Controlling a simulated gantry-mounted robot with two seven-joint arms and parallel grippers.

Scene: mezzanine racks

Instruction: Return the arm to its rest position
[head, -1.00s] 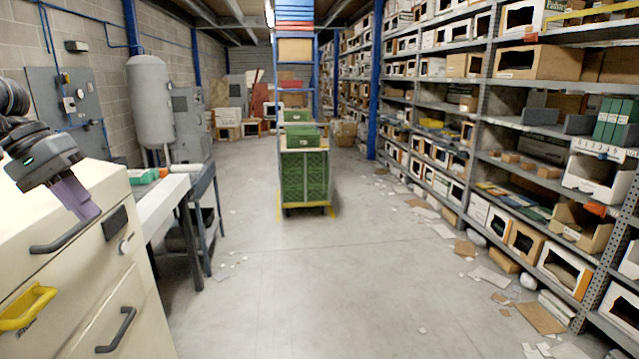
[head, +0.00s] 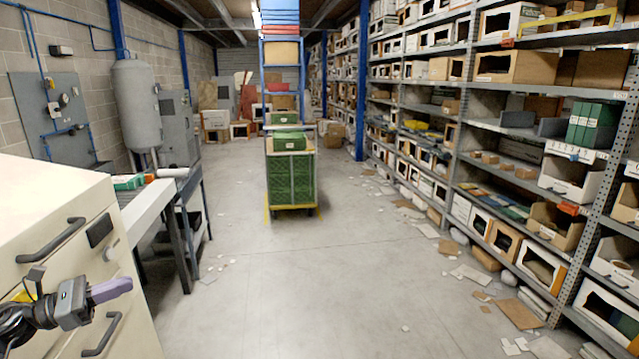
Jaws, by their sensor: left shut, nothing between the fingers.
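My left gripper (head: 112,289) is at the lower left of the head view, in front of the cream drawer cabinet (head: 45,198). Its purple fingers are shut together with nothing between them, and they point right. The gripper shows between the upper dark handle (head: 52,241) and the lower dark handle (head: 102,334). I cannot tell how far it is from the drawer fronts. My left arm comes in from the lower left corner. My right gripper is not in view.
A narrow workbench (head: 146,206) stands behind the cabinet. A green crate cart (head: 291,180) stands mid-aisle. Grey racks (head: 463,122) with boxes line the right side. Paper scraps and cardboard (head: 518,314) lie along their foot. The middle floor is clear.

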